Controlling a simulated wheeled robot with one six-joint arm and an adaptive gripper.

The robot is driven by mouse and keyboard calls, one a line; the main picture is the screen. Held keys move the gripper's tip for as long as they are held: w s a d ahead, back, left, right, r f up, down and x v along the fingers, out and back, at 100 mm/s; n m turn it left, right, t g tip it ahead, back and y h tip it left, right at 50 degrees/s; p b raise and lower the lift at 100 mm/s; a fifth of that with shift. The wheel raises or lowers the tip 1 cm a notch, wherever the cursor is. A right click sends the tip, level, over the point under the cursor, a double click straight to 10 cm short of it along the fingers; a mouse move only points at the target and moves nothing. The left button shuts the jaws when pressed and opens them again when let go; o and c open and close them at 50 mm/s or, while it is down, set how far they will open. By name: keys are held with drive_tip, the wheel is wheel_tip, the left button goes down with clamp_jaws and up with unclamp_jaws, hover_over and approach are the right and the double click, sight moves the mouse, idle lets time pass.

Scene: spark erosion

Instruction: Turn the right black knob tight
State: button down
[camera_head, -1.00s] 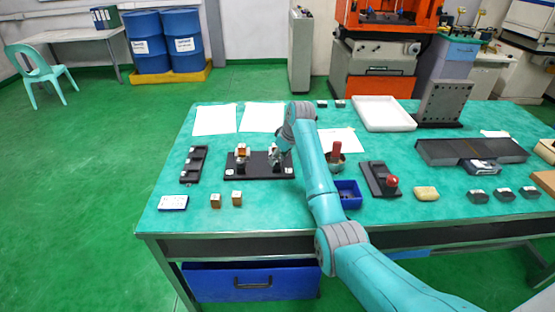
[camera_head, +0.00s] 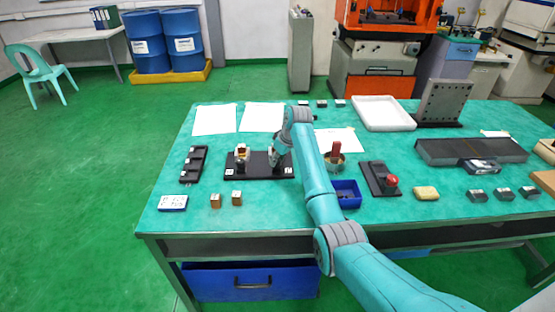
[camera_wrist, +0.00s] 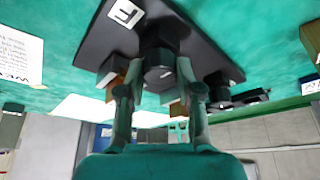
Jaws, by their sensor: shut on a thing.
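A black base plate (camera_head: 260,172) with small white tags lies on the teal table, and it fills the top of the wrist view (camera_wrist: 187,30). My gripper (camera_head: 276,163) is lowered over the plate's right part. In the wrist view my gripper (camera_wrist: 159,75) has its fingers shut on either side of a black knob (camera_wrist: 158,72), the one at the plate's right end. Copper-coloured and pale parts show beside the fingers. A second dark round part (camera_wrist: 218,85) stands farther right in the wrist view. In the head view my gripper hides the held knob.
A white and orange part (camera_head: 241,152) stands on the plate's left. Two brown blocks (camera_head: 226,199) lie in front. A black rack (camera_head: 194,165) is left. A blue bin (camera_head: 346,193) and a red-knobbed black device (camera_head: 380,179) are right. White sheets (camera_head: 215,118) lie behind.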

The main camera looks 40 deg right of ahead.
drive_tip(key=shift+m, duration=0.3)
drive_tip(key=m+h, duration=0.1)
drive_tip(key=m, duration=0.1)
drive_tip(key=m+h, duration=0.1)
drive_tip(key=m, duration=0.1)
drive_tip(key=shift+a+m, duration=0.2)
drive_tip(key=shift+m, duration=0.1)
drive_tip(key=m+h, duration=0.1)
drive_tip(key=m, duration=0.1)
drive_tip(key=m+g+h, duration=0.1)
drive_tip(key=m, duration=0.2)
drive_tip(key=shift+w+m, duration=0.1)
drive_tip(key=shift+m, duration=0.2)
drive_tip(key=m+g, duration=0.1)
drive_tip(key=m, duration=0.1)
drive_tip(key=m+g+h, duration=0.1)
drive_tip(key=m, duration=0.2)
drive_tip(key=shift+w+a, duration=0.1)
drive_tip(key=m+g, duration=0.1)
drive_tip(key=m, duration=0.2)
drive_tip(key=m+g, duration=0.1)
drive_tip(key=m, duration=0.2)
drive_tip(key=shift+w, duration=0.1)
drive_tip(key=c, duration=0.8)
unclamp_jaws()
drive_tip(key=shift+o, duration=0.2)
